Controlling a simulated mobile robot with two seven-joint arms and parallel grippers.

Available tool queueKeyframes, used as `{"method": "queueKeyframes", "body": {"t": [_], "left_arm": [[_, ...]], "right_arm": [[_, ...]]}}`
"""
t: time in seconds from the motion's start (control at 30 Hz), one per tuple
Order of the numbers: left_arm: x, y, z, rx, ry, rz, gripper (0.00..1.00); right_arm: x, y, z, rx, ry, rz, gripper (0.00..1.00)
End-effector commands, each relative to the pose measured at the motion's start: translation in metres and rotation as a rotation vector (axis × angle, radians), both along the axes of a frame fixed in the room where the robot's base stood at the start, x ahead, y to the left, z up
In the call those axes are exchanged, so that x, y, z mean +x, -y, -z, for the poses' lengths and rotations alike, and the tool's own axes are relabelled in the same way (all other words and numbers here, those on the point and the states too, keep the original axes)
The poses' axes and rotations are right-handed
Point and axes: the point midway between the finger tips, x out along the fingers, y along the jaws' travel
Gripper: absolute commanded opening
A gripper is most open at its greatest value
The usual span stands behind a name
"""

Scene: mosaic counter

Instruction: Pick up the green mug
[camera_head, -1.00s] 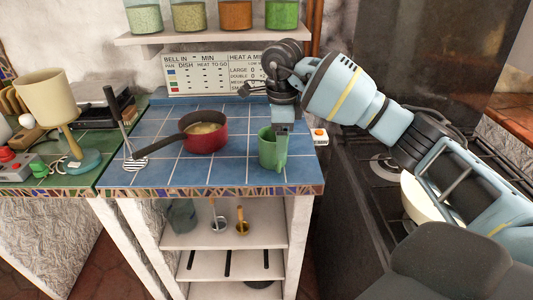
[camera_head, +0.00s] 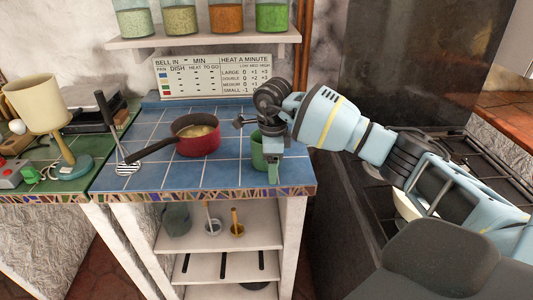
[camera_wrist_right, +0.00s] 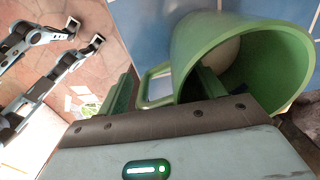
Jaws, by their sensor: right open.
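The green mug (camera_head: 257,151) stands on the blue tiled counter near its right front, partly hidden behind my right gripper (camera_head: 271,165). In the right wrist view the mug (camera_wrist_right: 240,45) fills the upper right, with its open mouth facing the camera. My right gripper (camera_wrist_right: 163,88) is open there. One finger is outside the mug on the left and the other reaches inside the mouth. The mug's handle (camera_wrist_right: 155,88) shows between the fingers. Whether either finger touches the mug I cannot tell. My left gripper does not show clearly in any view.
A red saucepan (camera_head: 199,143) stands left of the mug, its dark handle pointing left. A masher (camera_head: 118,145) stands at the counter's left. A shelf (camera_head: 200,40) with several jars hangs behind. A stove (camera_head: 375,180) lies to the right.

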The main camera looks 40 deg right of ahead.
Motion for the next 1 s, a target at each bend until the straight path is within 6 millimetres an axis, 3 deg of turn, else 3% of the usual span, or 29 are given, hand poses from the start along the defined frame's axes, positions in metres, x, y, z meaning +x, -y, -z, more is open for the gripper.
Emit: {"method": "queueKeyframes", "body": {"t": [0.2,0.7,1.0], "left_arm": [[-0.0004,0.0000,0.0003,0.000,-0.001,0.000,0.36],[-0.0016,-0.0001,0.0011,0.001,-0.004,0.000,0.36],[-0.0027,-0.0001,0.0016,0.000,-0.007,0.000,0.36]], "right_arm": [[0.0001,-0.0002,0.0005,0.001,0.001,0.000,0.68],[0.0000,0.0001,0.0003,0.000,0.000,0.001,0.03],[0.0004,0.0003,-0.0018,0.001,0.002,0.001,0.03]]}}
